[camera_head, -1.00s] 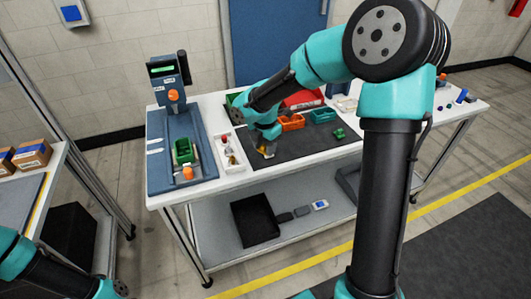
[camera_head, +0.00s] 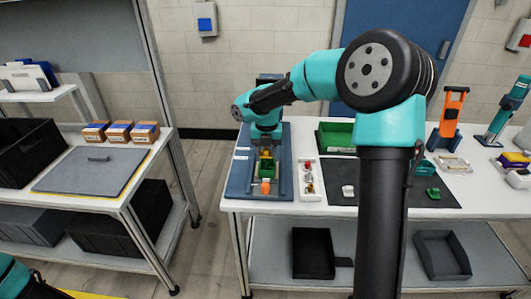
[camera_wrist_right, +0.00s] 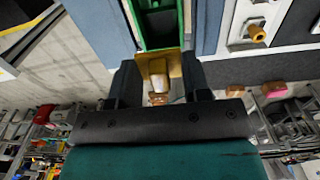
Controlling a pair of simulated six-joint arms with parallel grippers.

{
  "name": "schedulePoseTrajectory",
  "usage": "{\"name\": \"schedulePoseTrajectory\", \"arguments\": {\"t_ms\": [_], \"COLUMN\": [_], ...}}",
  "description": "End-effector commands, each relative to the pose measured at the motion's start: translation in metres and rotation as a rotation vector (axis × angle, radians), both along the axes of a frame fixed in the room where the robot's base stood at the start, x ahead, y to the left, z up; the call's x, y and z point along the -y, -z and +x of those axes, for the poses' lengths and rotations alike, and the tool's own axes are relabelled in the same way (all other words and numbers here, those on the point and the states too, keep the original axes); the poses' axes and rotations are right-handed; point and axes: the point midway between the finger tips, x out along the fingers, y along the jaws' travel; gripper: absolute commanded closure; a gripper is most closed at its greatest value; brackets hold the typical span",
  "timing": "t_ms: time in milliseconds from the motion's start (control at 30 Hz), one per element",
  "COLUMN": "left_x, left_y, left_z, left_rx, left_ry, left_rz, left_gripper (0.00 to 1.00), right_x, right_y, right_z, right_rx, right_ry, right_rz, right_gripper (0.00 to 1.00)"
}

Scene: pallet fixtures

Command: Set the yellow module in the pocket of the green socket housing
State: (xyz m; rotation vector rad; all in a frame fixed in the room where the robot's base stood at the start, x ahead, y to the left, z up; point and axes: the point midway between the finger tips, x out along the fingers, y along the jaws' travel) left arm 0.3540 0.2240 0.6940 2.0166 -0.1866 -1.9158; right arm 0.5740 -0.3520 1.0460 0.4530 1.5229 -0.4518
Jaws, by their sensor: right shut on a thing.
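The green socket housing (camera_head: 266,172) sits in the blue fixture at the left end of the white table. It also shows at the top of the right wrist view (camera_wrist_right: 158,40). My right gripper (camera_head: 266,150) is over the housing. In the right wrist view its fingers are shut on the yellow module (camera_wrist_right: 160,67), which is at the near end of the housing. I cannot tell whether the module touches the housing. My left gripper is out of view.
An orange knob (camera_head: 265,187) stands on the fixture in front of the housing. A white tray of small parts (camera_head: 309,192) lies to the right. A dark mat with a white piece (camera_head: 348,190) and a green piece (camera_head: 432,193) lies beyond. A green bin (camera_head: 335,135) stands behind.

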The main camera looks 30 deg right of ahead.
Motion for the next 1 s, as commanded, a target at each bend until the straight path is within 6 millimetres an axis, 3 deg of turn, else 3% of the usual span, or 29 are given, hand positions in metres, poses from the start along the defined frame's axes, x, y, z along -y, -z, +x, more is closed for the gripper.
{"name": "schedulePoseTrajectory", "arguments": {"t_ms": [433,1000], "left_x": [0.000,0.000], "left_y": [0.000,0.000], "left_z": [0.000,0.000], "left_rx": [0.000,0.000], "left_ry": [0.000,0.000], "left_rz": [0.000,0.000], "left_gripper": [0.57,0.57], "right_x": [0.000,0.000], "right_y": [0.006,0.048], "right_z": [0.000,0.000], "right_rx": [-0.002,-0.002], "right_ry": [0.002,0.002], "right_rz": [-0.001,-0.001], "right_gripper": [0.79,0.79]}}
